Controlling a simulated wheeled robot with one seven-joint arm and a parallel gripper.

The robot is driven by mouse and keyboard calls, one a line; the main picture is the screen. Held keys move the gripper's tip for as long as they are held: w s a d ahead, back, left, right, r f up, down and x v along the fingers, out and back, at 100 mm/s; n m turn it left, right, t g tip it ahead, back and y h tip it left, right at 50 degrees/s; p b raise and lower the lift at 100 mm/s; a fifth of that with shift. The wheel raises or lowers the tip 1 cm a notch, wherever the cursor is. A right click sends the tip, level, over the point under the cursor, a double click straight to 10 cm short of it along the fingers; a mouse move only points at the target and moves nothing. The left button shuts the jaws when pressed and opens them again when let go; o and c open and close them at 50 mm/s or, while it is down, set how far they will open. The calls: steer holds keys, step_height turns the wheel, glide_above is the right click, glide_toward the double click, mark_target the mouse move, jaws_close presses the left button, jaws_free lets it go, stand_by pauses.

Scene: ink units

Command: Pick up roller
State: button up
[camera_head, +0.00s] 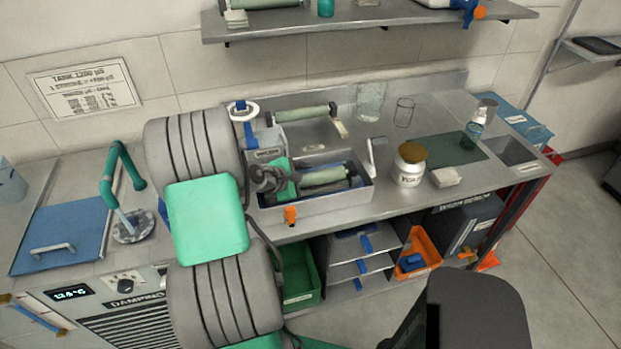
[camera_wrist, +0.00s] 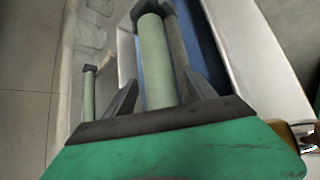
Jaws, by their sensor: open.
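A pale green roller (camera_head: 325,177) with dark end pieces lies in a grey tray (camera_head: 338,203) on the metal counter. In the wrist view the roller (camera_wrist: 155,55) runs up the middle of the picture. My gripper (camera_head: 291,184) is at the left end of this roller, over the tray. In the wrist view my gripper (camera_wrist: 160,80) is open, with one dark finger on each side of the roller. I cannot tell whether the fingers touch it. My wrist hides the tray's left part in the head view.
A second green roller (camera_head: 305,113) lies behind the tray, and it shows at left in the wrist view (camera_wrist: 88,95). A white jar (camera_head: 409,168) and a green bottle (camera_head: 474,130) stand to the right. A shelf (camera_head: 370,17) hangs above.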

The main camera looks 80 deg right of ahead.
jaws_close()
stand_by(0.6)
